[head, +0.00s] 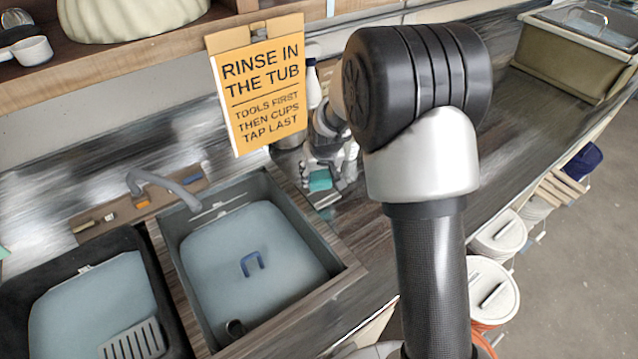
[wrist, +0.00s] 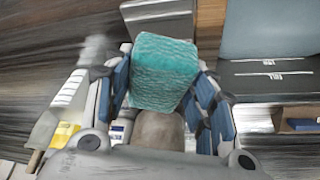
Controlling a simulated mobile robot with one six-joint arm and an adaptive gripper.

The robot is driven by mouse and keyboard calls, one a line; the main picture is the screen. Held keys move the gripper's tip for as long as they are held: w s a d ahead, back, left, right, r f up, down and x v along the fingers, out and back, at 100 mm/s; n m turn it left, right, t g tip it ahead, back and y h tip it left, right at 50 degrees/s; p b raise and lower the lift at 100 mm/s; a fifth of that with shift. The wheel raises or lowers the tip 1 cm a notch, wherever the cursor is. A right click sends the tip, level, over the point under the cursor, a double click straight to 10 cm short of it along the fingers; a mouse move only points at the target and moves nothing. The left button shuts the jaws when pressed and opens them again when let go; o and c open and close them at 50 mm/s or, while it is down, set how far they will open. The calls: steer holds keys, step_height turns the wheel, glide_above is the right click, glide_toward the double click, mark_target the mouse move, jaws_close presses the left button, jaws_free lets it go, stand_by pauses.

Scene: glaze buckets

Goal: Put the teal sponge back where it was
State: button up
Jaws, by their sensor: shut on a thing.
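The teal sponge (head: 320,181) is held in my gripper (head: 330,172) over the counter, just right of the right-hand sink tub. In the wrist view the sponge (wrist: 163,72) is a textured teal block between the two blue-padded fingers (wrist: 160,95), which are shut on it. My arm hides part of the counter behind the gripper in the head view. Whether the sponge touches the surface below is unclear.
A yellow rinse sign (head: 258,85) hangs above the counter. A narrow wooden tray (head: 98,222) with small items lies behind the tubs, beside the grey tap (head: 160,183).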

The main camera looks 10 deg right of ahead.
steer(key=shift+f+b, duration=0.35)
steer(key=shift+f, duration=1.25)
steer(key=shift+f, duration=0.25)
steer(key=o, duration=0.9)
steer(key=shift+o, duration=0.2)
steer(key=shift+r, duration=0.2)
